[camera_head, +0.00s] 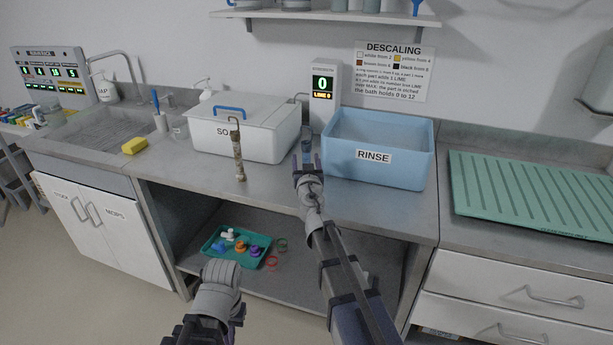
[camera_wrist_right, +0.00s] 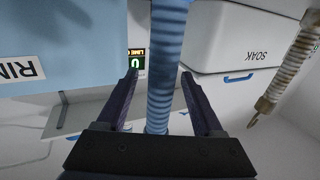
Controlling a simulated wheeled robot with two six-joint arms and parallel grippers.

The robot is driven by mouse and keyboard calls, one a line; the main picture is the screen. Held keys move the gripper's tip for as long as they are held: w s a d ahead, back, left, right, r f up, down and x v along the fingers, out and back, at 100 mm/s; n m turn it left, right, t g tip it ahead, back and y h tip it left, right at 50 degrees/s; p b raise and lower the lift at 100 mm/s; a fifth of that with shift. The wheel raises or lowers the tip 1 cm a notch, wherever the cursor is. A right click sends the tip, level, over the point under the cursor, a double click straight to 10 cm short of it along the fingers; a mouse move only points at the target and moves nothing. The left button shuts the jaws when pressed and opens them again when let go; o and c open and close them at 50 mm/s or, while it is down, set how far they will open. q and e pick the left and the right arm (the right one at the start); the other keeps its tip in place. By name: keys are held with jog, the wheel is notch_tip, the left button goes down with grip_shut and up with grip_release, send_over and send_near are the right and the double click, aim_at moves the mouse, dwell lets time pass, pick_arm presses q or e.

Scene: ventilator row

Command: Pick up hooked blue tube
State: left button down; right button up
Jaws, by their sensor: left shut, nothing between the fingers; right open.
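A blue ribbed tube (camera_wrist_right: 162,75) runs lengthwise between the open fingers of my right gripper (camera_wrist_right: 165,95) in the right wrist view. I cannot tell whether a finger touches it, and its hooked end is out of that view. In the head view, a small bluish part of the tube (camera_head: 307,147) shows behind my right gripper (camera_head: 306,163), between the white SOAK bin and the blue RINSE bin. My left gripper (camera_head: 221,287) is low at the front, before the counter. It is shut and empty, its fingertips hardly visible.
The white SOAK bin (camera_head: 215,137) has a lid with a blue handle. The blue RINSE bin (camera_head: 410,172) stands right of it. A brownish hooked tube (camera_head: 238,155) stands before SOAK. A teal tray (camera_head: 208,246) holds small parts on the lower shelf. A counter display (camera_head: 323,88) reads 0.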

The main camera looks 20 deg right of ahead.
jog(key=shift+w+d, duration=0.1)
jog(key=shift+w, duration=0.4)
jog(key=shift+s, duration=0.1)
grip_shut()
